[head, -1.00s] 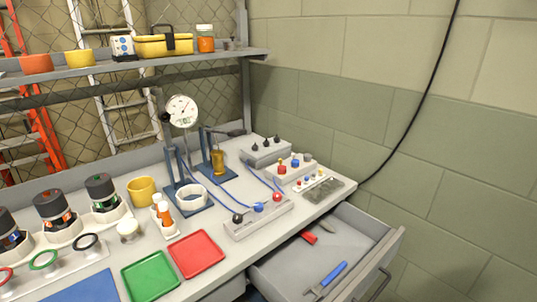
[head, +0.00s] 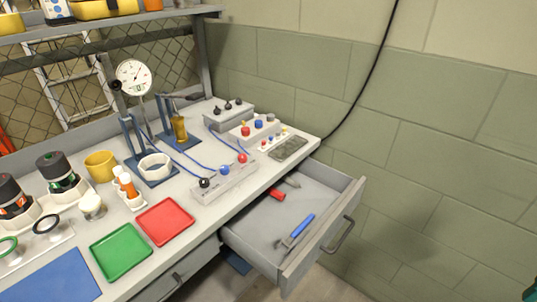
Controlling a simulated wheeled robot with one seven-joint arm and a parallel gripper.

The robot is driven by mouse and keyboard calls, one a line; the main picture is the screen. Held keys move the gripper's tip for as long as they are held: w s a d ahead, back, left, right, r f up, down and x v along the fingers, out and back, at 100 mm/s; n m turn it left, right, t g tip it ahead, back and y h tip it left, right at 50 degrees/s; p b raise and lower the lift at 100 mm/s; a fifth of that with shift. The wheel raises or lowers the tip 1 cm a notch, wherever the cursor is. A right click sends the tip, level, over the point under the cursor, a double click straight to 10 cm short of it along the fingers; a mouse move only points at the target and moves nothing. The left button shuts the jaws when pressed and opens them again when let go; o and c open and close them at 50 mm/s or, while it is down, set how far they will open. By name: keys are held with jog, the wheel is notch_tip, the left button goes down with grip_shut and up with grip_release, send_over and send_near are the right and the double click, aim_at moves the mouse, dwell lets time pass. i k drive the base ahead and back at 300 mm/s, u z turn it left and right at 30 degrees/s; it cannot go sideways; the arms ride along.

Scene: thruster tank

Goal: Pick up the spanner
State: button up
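The open drawer (head: 247,240) under the bench holds two tools. One has a blue handle (head: 302,226) and a grey metal head (head: 284,243) and lies near the drawer's front. It may be the spanner, but its head is too small to make out clearly. The other, a tool with a red handle (head: 278,195) and a grey end (head: 292,183), lies further back. They lie apart, flat on the drawer floor.
The drawer's front has a handle (head: 338,235). On the bench above stand a green tray (head: 121,251), a red tray (head: 165,221), a terminal box (head: 224,184) with blue wires and a dial gauge (head: 134,77). A block wall (head: 410,190) rises at the right.

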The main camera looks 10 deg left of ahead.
aim_at(295, 234)
jog(key=k, duration=0.6)
jog(key=z, duration=0.35)
jog(key=i, duration=1.6)
jog(key=u, duration=0.3)
